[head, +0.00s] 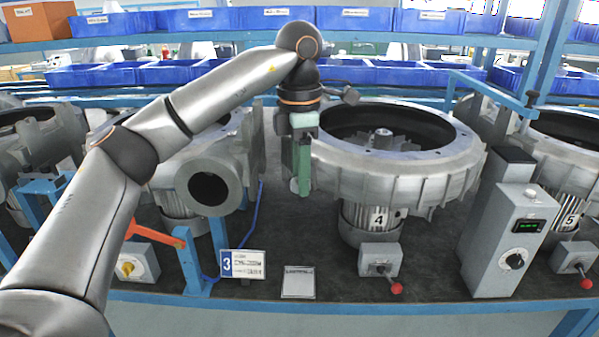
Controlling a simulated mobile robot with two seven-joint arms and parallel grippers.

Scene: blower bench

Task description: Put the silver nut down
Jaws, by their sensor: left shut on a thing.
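My left gripper (301,188) hangs fingers down from the arm that comes in from the left. Its green fingers are shut on a small pale grey piece, the silver nut (294,186), which shows only in part at the fingertips. The nut is beside the left rim of the blower casing marked 4 (400,165), above the dark bench top. I cannot tell its exact height. A small pale labelled plate (298,283) lies on the bench in front, below the gripper. My right gripper is not in view.
Blower 3's casing (205,185) stands left of the gripper, with an orange lever (155,232) in front. A grey control box (505,235) stands at the right. Blue bins (275,20) line the shelves behind. Dark bench top (322,235) is clear around the plate.

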